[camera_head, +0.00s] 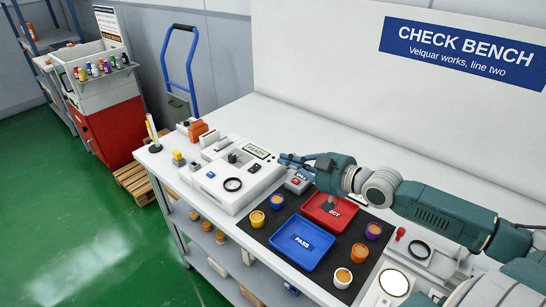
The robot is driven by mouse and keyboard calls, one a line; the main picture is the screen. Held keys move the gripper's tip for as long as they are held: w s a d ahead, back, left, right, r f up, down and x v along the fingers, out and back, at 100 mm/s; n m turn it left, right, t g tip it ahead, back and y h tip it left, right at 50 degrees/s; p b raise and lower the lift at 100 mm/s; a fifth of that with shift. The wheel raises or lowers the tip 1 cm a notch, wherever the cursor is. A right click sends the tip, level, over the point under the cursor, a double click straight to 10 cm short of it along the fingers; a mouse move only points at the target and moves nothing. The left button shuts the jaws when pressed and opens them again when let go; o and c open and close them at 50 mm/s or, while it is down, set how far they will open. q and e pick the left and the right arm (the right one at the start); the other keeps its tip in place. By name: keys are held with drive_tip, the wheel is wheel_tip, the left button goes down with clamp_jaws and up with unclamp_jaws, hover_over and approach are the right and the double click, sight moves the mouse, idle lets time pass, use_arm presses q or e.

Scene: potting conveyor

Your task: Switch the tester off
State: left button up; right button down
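The tester (225,201) is a white box on the bench left of centre. Its small display (257,151) appears to read READY. A round dark-rimmed dial (233,184), a blue button (211,175) and a small dark part (254,168), perhaps a switch, are on its top. My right gripper (284,160) points left, with its fingertips close to the tester's right end. I cannot tell whether it touches the tester or how far its fingers are apart. My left gripper is not in view.
A small labelled box (298,181) stands just below the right gripper. A red tray (313,210) and a blue PASS tray (288,249) lie on a dark mat with several coloured pots. An orange object (198,130) and a yellow-white upright (152,130) stand at the bench's left end.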

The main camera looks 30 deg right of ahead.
drive_tip(key=a, duration=0.1)
drive_tip(key=p, duration=0.1)
hover_over(261, 173)
drive_tip(key=shift+a+f, duration=0.25)
drive_tip(key=shift+f, duration=0.65)
drive_tip(key=f+b, duration=0.1)
drive_tip(key=f, duration=0.2)
drive_tip(key=shift+d+f, duration=0.1)
drive_tip(key=shift+d, duration=0.1)
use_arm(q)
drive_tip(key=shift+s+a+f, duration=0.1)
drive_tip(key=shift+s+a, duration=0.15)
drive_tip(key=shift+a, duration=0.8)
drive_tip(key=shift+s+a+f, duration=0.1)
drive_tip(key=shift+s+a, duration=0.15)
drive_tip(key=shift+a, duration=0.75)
use_arm(e)
drive_tip(key=shift+d+f, duration=0.15)
drive_tip(key=shift+f, duration=0.35)
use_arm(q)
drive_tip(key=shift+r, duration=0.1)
